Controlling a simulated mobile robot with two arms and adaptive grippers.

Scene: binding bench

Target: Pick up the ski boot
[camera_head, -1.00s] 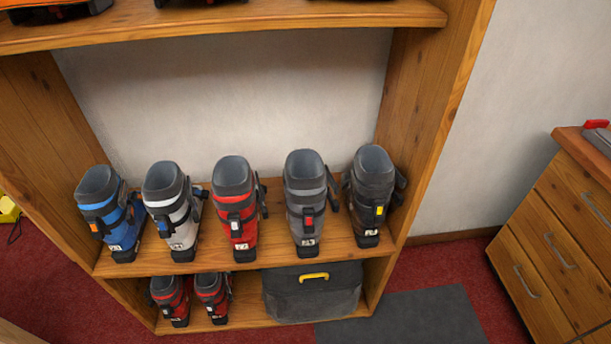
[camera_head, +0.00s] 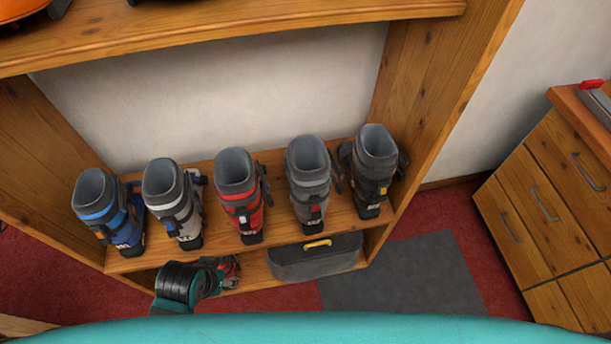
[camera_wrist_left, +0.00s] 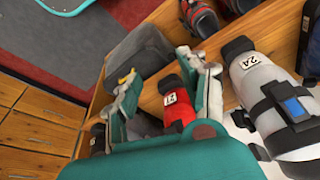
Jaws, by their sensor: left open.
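Several ski boots stand upright in a row on the middle shelf: a blue boot (camera_head: 108,215), a white boot (camera_head: 174,205), a red boot (camera_head: 240,195), a grey boot (camera_head: 309,182) and a dark boot (camera_head: 372,172) with a yellow buckle. My left gripper (camera_head: 229,273) is low in front of this shelf, below the red boot. In the left wrist view my left gripper (camera_wrist_left: 158,66) is open and empty. The red boot (camera_wrist_left: 176,112) shows between its fingers, and the white boot (camera_wrist_left: 257,85) is to the right. My right gripper is not in view.
A grey bag (camera_head: 300,264) with a yellow handle sits on the bottom shelf, where red boots (camera_wrist_left: 202,17) also show in the left wrist view. The shelf's wooden side (camera_head: 435,90) bounds the row at right. A drawer cabinet (camera_head: 550,210) stands farther right, beyond a grey mat (camera_head: 400,280).

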